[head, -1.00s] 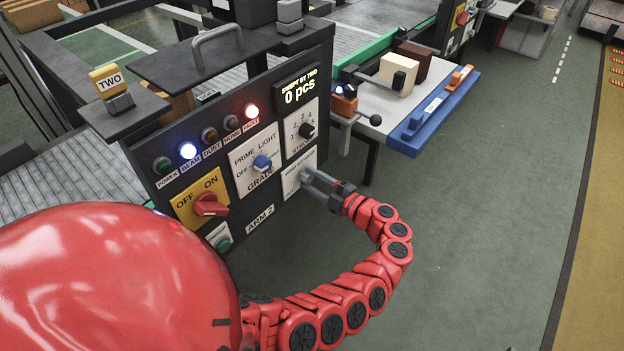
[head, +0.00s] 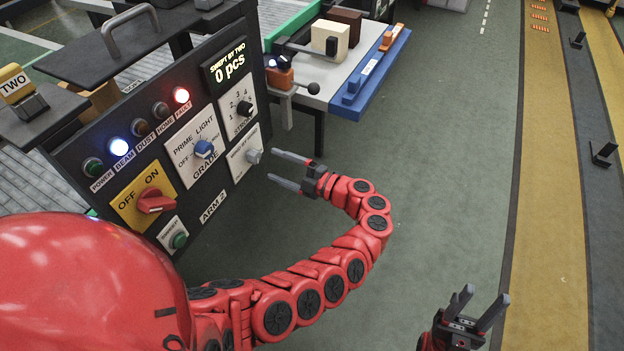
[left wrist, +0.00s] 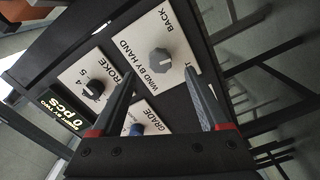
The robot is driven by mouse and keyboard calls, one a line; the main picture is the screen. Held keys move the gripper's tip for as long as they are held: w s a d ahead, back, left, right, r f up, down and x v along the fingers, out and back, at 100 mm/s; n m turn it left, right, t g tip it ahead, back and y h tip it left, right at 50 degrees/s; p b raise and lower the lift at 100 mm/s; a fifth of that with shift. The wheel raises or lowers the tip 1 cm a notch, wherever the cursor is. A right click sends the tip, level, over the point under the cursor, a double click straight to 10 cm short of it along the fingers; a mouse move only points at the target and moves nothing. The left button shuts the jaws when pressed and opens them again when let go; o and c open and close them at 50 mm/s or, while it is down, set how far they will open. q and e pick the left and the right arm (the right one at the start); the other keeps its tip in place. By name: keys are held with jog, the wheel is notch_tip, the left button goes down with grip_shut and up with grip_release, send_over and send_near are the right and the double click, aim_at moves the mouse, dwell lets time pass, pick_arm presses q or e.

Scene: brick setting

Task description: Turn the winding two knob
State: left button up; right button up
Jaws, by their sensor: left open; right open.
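The winding knob is a small grey knob (head: 254,156) on a white plate at the lower right of the dark control panel. In the left wrist view the grey knob (left wrist: 160,62) sits on a plate marked WIND BY HAND and BACK, beyond and between my fingertips. My left gripper (head: 273,166) is open and empty, pointing at the knob from the right with a small gap. Its two fingers (left wrist: 159,78) also show in the left wrist view. My right gripper (head: 486,293) is open and empty over the floor at the lower right.
The panel (head: 205,110) also holds the blue grade knob (head: 203,149), the black stroke knob (head: 244,108) and the red OFF/ON switch (head: 156,201). Its display (head: 226,62) reads 0 pcs. A side table with a blue edge (head: 375,75) stands behind.

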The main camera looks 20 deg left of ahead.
pick_arm(q)
jog(key=d+b, duration=0.6)
jog(key=d, duration=0.5)
jog(key=shift+s+d, duration=0.15)
jog(key=shift+s, duration=0.25)
dwell(0.7)
